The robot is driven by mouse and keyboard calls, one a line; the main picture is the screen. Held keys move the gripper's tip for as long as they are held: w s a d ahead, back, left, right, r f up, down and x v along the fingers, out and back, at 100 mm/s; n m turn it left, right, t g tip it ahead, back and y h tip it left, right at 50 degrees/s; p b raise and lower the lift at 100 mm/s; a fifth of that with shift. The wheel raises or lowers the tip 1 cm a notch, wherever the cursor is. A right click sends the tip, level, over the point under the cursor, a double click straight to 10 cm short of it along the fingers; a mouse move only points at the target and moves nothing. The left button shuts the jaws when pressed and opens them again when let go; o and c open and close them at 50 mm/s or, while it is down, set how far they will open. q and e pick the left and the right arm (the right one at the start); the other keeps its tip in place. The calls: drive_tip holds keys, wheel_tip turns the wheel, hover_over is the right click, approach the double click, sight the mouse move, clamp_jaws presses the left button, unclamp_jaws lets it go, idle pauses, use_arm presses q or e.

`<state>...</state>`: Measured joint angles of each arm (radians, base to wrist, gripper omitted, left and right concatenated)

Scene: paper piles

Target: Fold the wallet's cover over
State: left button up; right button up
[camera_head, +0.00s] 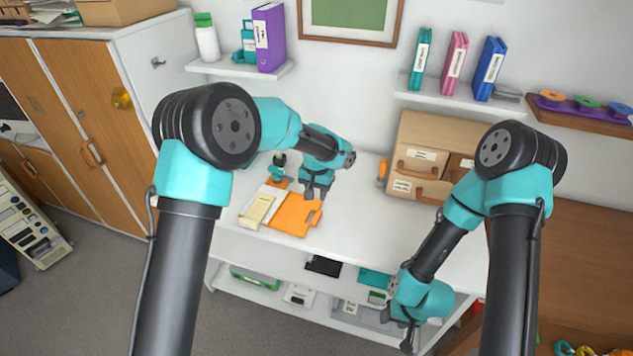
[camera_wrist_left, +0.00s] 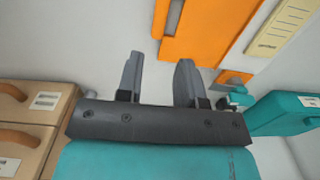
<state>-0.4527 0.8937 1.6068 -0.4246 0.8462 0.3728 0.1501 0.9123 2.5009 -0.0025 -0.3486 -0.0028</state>
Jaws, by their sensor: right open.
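The orange wallet (camera_head: 293,214) lies open on the white desk (camera_head: 360,220), and it shows upside down in the left wrist view (camera_wrist_left: 222,30). A cream pad (camera_head: 257,210) with a label lies on its left part, over white paper. A strip with a darker slot (camera_wrist_left: 170,17) shows at the wallet's edge. My left gripper (camera_head: 316,192) is by the wallet's far right corner. In the left wrist view its fingers (camera_wrist_left: 160,78) are apart with nothing between them. My right gripper (camera_head: 407,335) is low at the desk's front right, away from the wallet; it is open.
A teal stamp-like object (camera_head: 278,167) and a small orange piece (camera_head: 279,182) are just behind the wallet. A cardboard drawer box (camera_head: 428,135) stands at the back right, beside an orange upright item (camera_head: 382,172). The desk right of the wallet is clear.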

sight(316, 216)
use_arm(q)
wheel_tip(316, 216, down, 11)
drive_tip(key=shift+r, duration=0.1)
idle(0.4)
clamp_jaws()
